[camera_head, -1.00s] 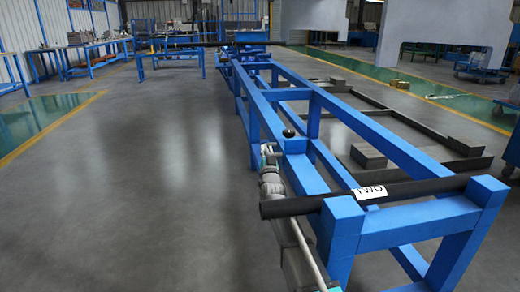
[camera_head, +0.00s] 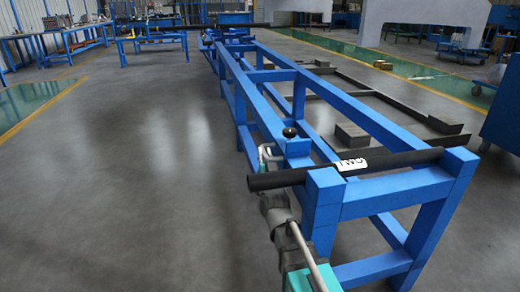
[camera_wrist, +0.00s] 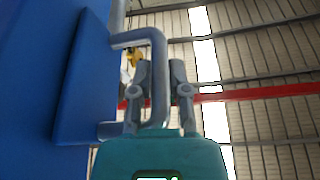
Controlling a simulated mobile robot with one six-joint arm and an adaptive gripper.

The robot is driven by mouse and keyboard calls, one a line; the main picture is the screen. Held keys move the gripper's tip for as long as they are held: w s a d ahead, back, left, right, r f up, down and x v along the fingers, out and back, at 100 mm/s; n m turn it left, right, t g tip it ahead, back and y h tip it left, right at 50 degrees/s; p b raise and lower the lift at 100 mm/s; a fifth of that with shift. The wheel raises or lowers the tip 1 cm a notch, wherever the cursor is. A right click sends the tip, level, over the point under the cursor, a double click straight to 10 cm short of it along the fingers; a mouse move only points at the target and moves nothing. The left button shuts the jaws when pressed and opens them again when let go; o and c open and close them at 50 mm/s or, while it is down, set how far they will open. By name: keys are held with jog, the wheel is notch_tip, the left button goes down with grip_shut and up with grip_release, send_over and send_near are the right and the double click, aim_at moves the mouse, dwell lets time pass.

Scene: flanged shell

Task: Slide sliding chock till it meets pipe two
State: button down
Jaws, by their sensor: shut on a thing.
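The sliding chock (camera_head: 295,149) is a blue block with a black ball knob on the left rail of the long blue frame. Its grey U-shaped handle (camera_wrist: 157,70) stands out from a blue plate in the wrist view. My gripper (camera_wrist: 161,72) is shut on the handle's long bar. In the head view the black pipe partly hides my gripper. Pipe two (camera_head: 408,159), a black pipe with a white "TWO" label, lies across the frame's near end, its left end overhanging. The chock is just behind it; I cannot tell whether they touch.
The blue frame (camera_head: 340,100) runs far back, with another dark pipe (camera_head: 180,34) at its far end. Grey metal pieces (camera_head: 352,137) lie on the floor inside and right of it. The floor to the left is clear.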

jog(key=shift+s, duration=0.1)
jog(key=c, duration=0.6)
grip_release()
